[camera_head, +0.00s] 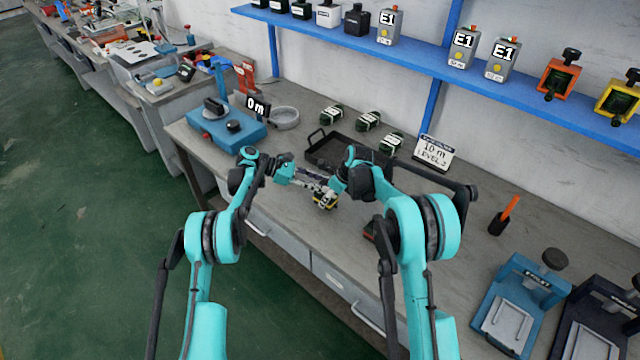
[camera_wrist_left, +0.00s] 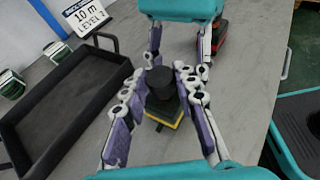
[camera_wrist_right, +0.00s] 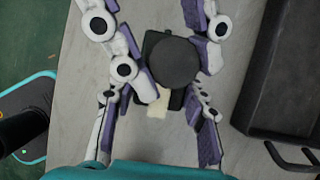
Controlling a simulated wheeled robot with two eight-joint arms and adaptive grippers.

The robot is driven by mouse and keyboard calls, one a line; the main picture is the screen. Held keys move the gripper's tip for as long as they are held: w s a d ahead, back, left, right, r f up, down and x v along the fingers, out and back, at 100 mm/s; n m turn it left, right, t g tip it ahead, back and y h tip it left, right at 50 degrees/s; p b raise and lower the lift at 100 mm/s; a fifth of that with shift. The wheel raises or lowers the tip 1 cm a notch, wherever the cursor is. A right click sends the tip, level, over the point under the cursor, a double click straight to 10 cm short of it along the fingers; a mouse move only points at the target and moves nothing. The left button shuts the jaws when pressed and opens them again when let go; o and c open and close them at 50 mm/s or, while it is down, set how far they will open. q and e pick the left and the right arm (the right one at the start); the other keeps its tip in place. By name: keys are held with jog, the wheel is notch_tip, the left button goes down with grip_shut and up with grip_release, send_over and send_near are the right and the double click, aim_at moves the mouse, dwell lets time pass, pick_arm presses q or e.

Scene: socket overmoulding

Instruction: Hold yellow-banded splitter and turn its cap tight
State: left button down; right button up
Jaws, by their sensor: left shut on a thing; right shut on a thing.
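The yellow-banded splitter (camera_head: 324,202) is between my two grippers over the front of the bench. Its round black cap (camera_wrist_left: 160,84) faces up, with the yellow band (camera_wrist_left: 164,122) below it. The cap also shows in the right wrist view (camera_wrist_right: 175,62). My left gripper (camera_wrist_left: 163,92) is shut on the splitter, its fingers on both sides near cap height. My right gripper (camera_wrist_right: 172,98) is shut on the splitter from the opposite side, its fingers seeming lower. The fingers overlap, so the exact contacts and the cap's seating are hidden.
A black tray (camera_head: 318,158) lies just behind the grippers. A blue device (camera_head: 228,128) stands at the left, with a grey round dish (camera_head: 285,118) beside it. Several dark green parts and a "10 m LEVEL 2" sign (camera_head: 433,152) stand behind. The bench right of my arms is partly clear.

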pick_arm(q)
jog(key=shift+r+m+g, duration=0.2)
jog(key=shift+m+g, duration=0.4)
jog(key=shift+g, duration=0.1)
jog(key=c, duration=1.4)
grip_release()
jog(key=shift+c, duration=0.2)
jog(key=shift+f, duration=0.1)
